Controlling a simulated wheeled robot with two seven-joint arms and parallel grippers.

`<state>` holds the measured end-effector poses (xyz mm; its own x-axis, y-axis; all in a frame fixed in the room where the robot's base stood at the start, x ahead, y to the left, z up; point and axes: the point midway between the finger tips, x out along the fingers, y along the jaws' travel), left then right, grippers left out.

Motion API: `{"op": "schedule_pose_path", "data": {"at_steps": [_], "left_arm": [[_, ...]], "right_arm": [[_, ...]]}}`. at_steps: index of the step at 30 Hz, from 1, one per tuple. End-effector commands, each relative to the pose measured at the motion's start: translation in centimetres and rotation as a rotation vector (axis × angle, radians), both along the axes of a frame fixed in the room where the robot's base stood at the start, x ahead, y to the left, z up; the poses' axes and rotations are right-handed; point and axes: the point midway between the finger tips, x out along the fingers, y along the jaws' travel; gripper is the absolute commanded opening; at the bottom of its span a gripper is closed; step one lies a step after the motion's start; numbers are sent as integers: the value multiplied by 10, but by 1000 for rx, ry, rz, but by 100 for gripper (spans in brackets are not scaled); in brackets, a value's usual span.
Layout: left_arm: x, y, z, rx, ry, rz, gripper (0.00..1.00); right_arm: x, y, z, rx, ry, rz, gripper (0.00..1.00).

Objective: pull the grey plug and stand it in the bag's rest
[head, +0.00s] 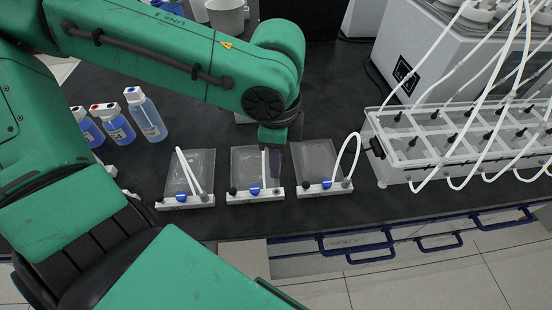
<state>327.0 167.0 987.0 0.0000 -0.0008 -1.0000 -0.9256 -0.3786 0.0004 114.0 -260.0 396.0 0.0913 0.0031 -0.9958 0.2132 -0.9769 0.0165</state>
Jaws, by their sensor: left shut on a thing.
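Three clear flat bags lie in a row on the dark bench, each with a white bar along its front edge, a blue valve and small dark knobs. My left gripper (276,162) points down over the middle bag (244,163) and is shut. The middle bag's white tube (264,168) runs up from its bar to the fingers. The grey plug at the tube's end appears to be between the fingers, but they hide it. The left bag (202,165) has a folded white tube. The right bag (313,158) has a tube arching up at its right. My right gripper does not show.
A white rack (393,172) with several dark plugs and white tubes stands close at the right. Bottles with blue liquid (146,116) stand at the left. The bench's front edge and blue drawer handles (357,248) lie just in front of the bags.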

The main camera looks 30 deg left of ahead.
Motion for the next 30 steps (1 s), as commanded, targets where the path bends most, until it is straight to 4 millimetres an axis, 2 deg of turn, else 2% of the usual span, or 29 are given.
{"op": "schedule_pose_path", "data": {"at_steps": [1,22,30], "left_arm": [[0,0,-8,0,0,0,0],[0,0,-60,0,0,0,0],[0,0,-65,0,0,0,0]], "right_arm": [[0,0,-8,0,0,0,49],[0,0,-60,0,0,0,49],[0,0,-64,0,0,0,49]]}}
